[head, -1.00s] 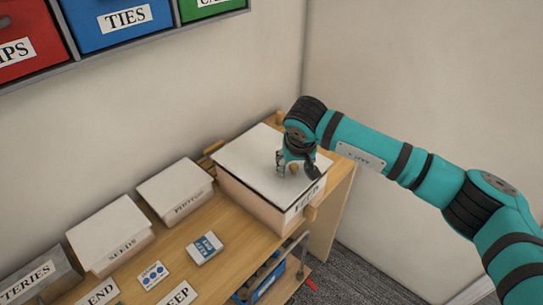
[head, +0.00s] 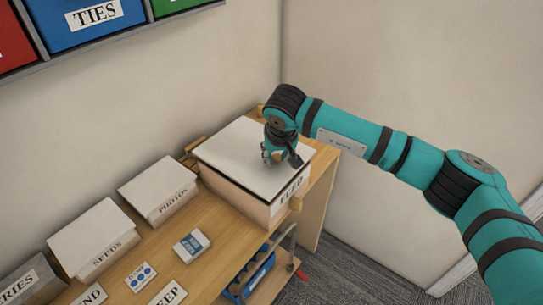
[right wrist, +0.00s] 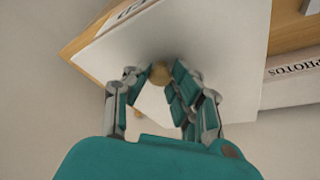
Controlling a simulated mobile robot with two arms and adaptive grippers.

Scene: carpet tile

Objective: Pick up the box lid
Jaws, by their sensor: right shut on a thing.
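The box lid (head: 228,150) is a flat white panel with a small round tan knob (right wrist: 160,73). It lies on top of the large box labelled FEED (head: 234,196), at the far end of the wooden table. My right gripper (head: 274,160) is over the lid, its fingers shut on the knob. The right wrist view shows the fingertips on either side of the knob, with the white lid (right wrist: 225,40) behind them. In the head view the fingers mostly hide the knob. I see no clear gap between lid and box. My left gripper is not in view.
Lidded boxes labelled PHOTOS (head: 160,185) and SEEDS (head: 92,232) stand along the wall. A small blue and white box (head: 191,245) and label cards lie on the wooden table (head: 215,265). A blue crate (head: 252,275) sits below. Walls are close behind and right.

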